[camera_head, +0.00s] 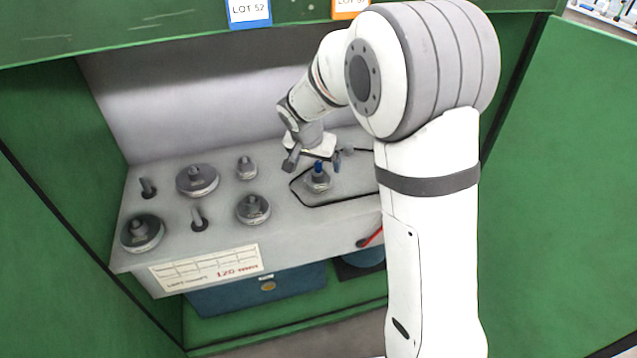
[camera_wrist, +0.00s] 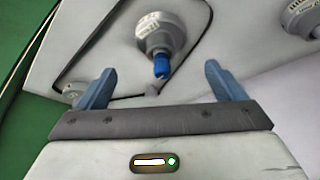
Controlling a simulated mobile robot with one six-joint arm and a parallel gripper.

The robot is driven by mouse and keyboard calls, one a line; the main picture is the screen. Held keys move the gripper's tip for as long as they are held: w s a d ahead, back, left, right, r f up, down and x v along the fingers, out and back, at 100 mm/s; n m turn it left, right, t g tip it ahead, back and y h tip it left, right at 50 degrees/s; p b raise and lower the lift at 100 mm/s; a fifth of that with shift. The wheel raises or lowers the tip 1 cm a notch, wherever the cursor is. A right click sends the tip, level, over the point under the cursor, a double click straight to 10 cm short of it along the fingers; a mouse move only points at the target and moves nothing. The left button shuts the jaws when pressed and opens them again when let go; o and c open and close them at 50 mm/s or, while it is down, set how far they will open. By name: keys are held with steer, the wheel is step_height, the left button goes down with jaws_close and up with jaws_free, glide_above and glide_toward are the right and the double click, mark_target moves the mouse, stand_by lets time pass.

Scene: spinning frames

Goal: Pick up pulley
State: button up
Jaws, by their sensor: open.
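A small grey pulley (camera_head: 318,183) with a blue-tipped upright post stands inside a black outline on the grey top of the machine, in the head view. In the wrist view the same pulley (camera_wrist: 160,35) shows a ribbed grey body and its blue tip (camera_wrist: 162,67), just beyond the fingers and roughly between them. My gripper (camera_head: 316,162) hangs close to it in the head view. In the wrist view my gripper (camera_wrist: 158,88) has its two blue fingers wide apart, with nothing between them.
The grey machine top (camera_head: 167,213) carries several other round grey parts, such as a wide pulley (camera_head: 198,180) and a smaller one (camera_head: 253,210). Bent black posts (camera_head: 199,220) stand among them. Green panels (camera_head: 50,190) close in both sides, and a grey wall stands behind.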

mark_target(318, 172)
steer(key=x, duration=0.8)
steer(key=shift+a+b, duration=0.1)
steer(key=shift+b, duration=0.2)
steer(key=shift+s, duration=0.1)
steer(key=shift+c, duration=0.3)
steer(key=shift+r, duration=0.1)
steer(key=c, duration=1.1)
step_height(318, 172, up, 10)
steer(key=shift+p, duration=0.75)
